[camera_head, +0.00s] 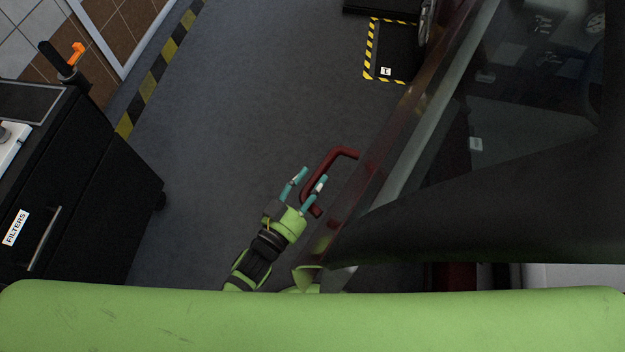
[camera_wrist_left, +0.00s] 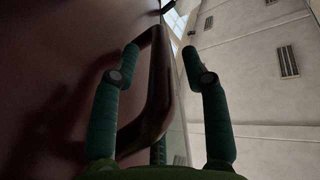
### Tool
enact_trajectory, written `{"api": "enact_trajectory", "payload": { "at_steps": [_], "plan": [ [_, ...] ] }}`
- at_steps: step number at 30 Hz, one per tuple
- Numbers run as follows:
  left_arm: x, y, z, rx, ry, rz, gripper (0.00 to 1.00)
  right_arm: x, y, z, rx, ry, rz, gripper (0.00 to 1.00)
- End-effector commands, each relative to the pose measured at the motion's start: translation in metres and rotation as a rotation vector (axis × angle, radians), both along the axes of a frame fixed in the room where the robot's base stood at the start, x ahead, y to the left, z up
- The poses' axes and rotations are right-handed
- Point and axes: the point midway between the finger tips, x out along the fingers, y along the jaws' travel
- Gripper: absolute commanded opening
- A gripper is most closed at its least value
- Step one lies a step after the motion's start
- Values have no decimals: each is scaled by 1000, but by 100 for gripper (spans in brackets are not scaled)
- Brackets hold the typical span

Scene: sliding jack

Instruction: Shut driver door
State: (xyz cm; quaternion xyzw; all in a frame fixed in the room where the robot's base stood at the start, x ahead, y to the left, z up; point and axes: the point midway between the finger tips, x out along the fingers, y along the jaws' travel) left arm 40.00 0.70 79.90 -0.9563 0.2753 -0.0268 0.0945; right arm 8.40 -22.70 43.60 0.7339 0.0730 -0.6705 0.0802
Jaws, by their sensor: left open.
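The driver door (camera_head: 350,205) is a dark red panel with a window, running diagonally right of the middle in the head view. Its red bar handle (camera_head: 333,158) sticks out toward the left. My left gripper (camera_head: 314,177) is open at the handle's near part. In the left wrist view the handle (camera_wrist_left: 161,85) shows between the two teal fingers of my left gripper (camera_wrist_left: 160,57), and the door surface (camera_wrist_left: 50,60) fills the left side. I cannot tell whether a finger touches the handle. My right gripper is not in view.
A black cabinet (camera_head: 85,185) labelled FILTERS stands at the left. Grey floor (camera_head: 230,95) is clear between it and the door. A yellow-black striped line (camera_head: 158,85) crosses the floor, and a marked black square (camera_head: 393,50) lies at the top.

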Motion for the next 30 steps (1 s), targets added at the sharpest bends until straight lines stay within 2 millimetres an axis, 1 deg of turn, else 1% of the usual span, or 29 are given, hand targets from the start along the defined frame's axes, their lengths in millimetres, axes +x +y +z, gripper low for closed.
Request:
{"api": "enact_trajectory", "payload": {
  "at_steps": [12,15,18,21,29,30],
  "plan": [
    [-71,44,-1,2,6,0,46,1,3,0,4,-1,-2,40],
    [-83,52,-1,2,5,0,46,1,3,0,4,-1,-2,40],
    [-91,58,-1,1,4,1,46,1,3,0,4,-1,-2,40],
    [-95,60,0,1,3,2,46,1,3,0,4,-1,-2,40],
    [-96,61,0,0,2,1,46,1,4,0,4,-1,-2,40],
    [-96,61,0,1,3,2,46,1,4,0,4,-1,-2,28]
  ]
}}
